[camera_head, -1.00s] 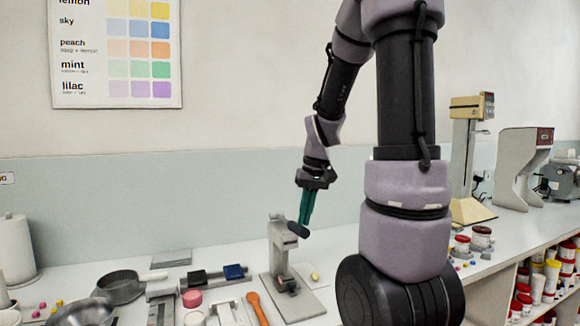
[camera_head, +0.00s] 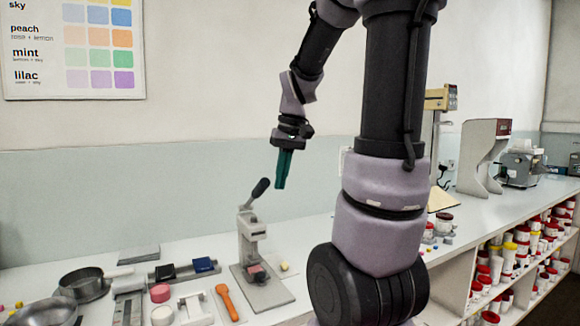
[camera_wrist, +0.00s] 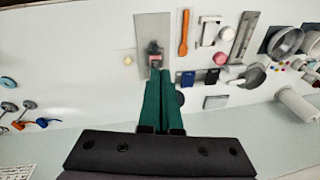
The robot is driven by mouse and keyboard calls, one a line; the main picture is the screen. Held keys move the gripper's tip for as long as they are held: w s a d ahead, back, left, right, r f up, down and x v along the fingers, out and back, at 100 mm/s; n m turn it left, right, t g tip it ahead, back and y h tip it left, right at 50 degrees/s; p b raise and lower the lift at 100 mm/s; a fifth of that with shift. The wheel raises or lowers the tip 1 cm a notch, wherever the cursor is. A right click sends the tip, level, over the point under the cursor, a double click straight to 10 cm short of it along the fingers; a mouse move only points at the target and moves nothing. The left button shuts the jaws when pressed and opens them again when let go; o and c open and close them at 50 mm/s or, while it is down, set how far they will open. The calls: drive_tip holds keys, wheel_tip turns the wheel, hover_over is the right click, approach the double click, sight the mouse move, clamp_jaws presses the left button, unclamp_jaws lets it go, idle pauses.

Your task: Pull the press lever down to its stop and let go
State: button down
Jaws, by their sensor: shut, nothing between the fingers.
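The press (camera_head: 250,243) is a grey stand on a flat base plate on the counter. Its lever (camera_head: 260,188) has a dark grip and points up and to the right from the top of the stand. My gripper (camera_head: 280,186) has green fingers pointing down, shut and empty. The fingertips are just right of the lever grip and look apart from it in the head view. In the wrist view the shut fingers (camera_wrist: 164,74) partly cover the press (camera_wrist: 154,48), and a dark round end beside them may be the lever grip. A pinkish piece shows low in the press.
An orange spoon (camera_head: 227,302), a pink round piece (camera_head: 160,293) and dark blocks (camera_head: 185,269) lie left of the press. A pan (camera_head: 85,284) is farther left. Other machines (camera_head: 485,155) stand at the right. The wall is behind.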

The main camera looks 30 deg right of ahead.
drive_tip(key=shift+s+d+r, duration=0.25)
drive_tip(key=shift+s+r, duration=0.5)
drive_tip(key=shift+r, duration=0.15)
drive_tip(key=shift+s+d+r, duration=0.2)
drive_tip(key=shift+s+r, duration=0.5)
drive_tip(key=shift+r, duration=0.15)
drive_tip(key=shift+a, duration=0.1)
drive_tip(key=s+a+r+m+t, duration=0.2)
drive_tip(key=s+a+r+t, duration=0.1)
drive_tip(key=s+a+t, duration=0.2)
drive_tip(key=s+a, duration=0.2)
drive_tip(key=a, duration=0.1)
drive_tip(key=shift+a+m+t, duration=0.3)
drive_tip(key=shift+a+m, duration=0.1)
